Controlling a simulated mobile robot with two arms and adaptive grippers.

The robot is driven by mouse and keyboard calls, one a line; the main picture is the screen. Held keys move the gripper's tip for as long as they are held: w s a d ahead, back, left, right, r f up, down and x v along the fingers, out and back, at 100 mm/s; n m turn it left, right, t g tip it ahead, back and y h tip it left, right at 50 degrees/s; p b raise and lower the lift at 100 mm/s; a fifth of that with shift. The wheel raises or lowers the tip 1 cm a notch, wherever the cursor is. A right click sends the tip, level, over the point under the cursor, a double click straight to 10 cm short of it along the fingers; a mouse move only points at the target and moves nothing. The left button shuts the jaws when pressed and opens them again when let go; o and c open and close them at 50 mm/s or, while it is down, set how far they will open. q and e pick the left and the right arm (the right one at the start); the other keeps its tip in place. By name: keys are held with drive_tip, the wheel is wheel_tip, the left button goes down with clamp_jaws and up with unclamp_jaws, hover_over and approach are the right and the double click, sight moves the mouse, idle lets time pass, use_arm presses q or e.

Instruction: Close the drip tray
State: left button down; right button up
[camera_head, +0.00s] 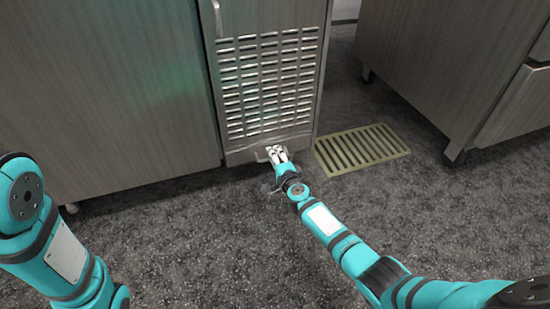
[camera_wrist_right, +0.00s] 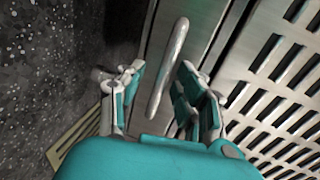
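The drip tray's narrow metal front (camera_head: 240,157) lies low on the cabinet, just below its slatted vent. In the right wrist view, its pale bar handle (camera_wrist_right: 168,68) stands on the smooth metal strip beside the vent slots. My right gripper (camera_head: 277,152) is at this low front, with its fingers pointing at it. In the wrist view the right gripper (camera_wrist_right: 160,76) is open, one finger on each side of the handle's line. Whether the fingers touch the handle cannot be told. My left arm shows at the left edge, but its gripper is out of view.
The slatted vent (camera_head: 268,82) fills the cabinet front above the tray. A yellowish floor grate (camera_head: 361,148) lies right of the gripper. The dark floor in front is clear.

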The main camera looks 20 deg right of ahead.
drive_tip(key=shift+s, duration=0.15)
drive_tip(key=v, duration=1.1)
drive_tip(key=shift+s, duration=0.35)
drive_tip(key=shift+r, duration=0.1)
